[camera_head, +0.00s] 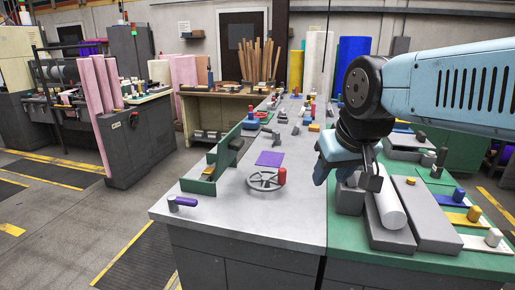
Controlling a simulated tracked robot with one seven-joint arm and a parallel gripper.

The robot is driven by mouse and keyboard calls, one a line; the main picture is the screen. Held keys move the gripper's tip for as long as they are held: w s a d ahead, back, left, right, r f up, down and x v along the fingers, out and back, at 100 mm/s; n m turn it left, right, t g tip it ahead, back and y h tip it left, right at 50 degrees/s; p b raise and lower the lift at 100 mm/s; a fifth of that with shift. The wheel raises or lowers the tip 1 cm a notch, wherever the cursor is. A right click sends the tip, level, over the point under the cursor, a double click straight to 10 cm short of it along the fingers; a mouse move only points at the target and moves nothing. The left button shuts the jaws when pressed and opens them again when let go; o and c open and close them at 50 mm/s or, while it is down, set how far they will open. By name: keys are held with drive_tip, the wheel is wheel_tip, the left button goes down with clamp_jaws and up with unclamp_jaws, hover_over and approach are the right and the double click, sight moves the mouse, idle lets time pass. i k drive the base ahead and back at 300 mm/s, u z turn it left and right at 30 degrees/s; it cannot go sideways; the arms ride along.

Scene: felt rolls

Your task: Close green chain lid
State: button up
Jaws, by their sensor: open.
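A green hinged-looking piece stands on the left of the grey worktop. Its tall narrow green panel (225,151) is raised upright, and a low green base (199,187) lies at its near end. I take the panel for the green chain lid, though no chain can be made out. My gripper (373,184) points down at the right, over the grey blocks and a white roll (389,208). It is open and well to the right of the green panel. Whether its fingertips touch anything beneath cannot be told.
A grey handwheel with a red knob (265,181) and a purple square (270,158) lie right of the panel. A purple-handled lever (182,202) sits at the near left corner. Grey blocks (424,212) crowd the green worktop (350,245). The grey worktop's front middle is clear.

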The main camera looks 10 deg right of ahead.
sight(227, 147)
drive_tip(key=z, duration=0.7)
drive_tip(key=k, duration=0.8)
drive_tip(key=u, duration=0.75)
drive_tip(key=i, duration=1)
drive_tip(key=u, duration=0.1)
